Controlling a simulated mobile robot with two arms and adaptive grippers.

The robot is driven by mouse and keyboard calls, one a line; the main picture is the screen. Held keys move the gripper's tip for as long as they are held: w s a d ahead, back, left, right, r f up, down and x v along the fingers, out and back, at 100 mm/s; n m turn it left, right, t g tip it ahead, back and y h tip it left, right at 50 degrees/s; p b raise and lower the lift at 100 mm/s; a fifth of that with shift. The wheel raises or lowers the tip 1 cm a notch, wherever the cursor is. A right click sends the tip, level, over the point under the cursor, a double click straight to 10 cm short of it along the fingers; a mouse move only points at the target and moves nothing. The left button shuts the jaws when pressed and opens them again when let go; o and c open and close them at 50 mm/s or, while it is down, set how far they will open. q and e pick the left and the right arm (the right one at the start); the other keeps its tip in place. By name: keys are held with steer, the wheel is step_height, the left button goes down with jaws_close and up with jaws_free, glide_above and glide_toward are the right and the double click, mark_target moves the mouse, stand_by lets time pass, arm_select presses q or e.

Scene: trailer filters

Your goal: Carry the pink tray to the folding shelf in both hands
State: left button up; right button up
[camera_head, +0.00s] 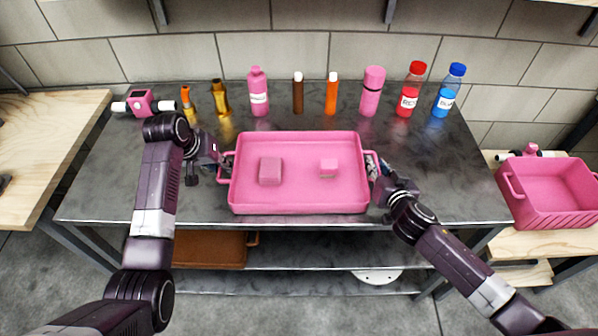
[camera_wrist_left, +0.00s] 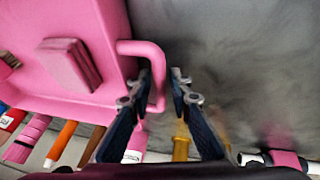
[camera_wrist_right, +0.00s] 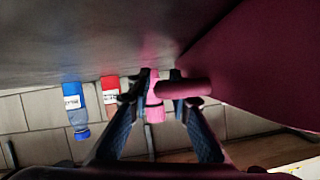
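The pink tray (camera_head: 298,203) sits on the dark metal table, holding a pink block (camera_head: 270,171) at left and a smaller pink block (camera_head: 328,168) at right. My left gripper (camera_head: 224,163) is at the tray's left handle. In the left wrist view its fingers (camera_wrist_left: 160,78) are apart, with the handle bar (camera_wrist_left: 158,60) between them. My right gripper (camera_head: 376,170) is at the right handle. In the right wrist view its fingers (camera_wrist_right: 155,80) are apart; the handle (camera_wrist_right: 190,88) overlaps the right finger. I cannot identify the folding shelf.
Several bottles, including a red-capped one (camera_head: 410,90) and a blue-capped one (camera_head: 448,90), line the table's back. A pink device (camera_head: 140,102) is at back left. A pink basket (camera_head: 550,190) is on a wooden surface at right. A brown case (camera_head: 210,250) is below.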

arm_select(q)
steer(key=shift+c, duration=0.5)
arm_select(e)
steer(key=shift+c, duration=0.5)
arm_select(q)
jaws_close()
arm_select(e)
jaws_close()
arm_select(q)
steer(key=shift+w+r, duration=0.1)
steer(key=shift+r, duration=0.1)
arm_select(e)
steer(key=shift+r, duration=0.15)
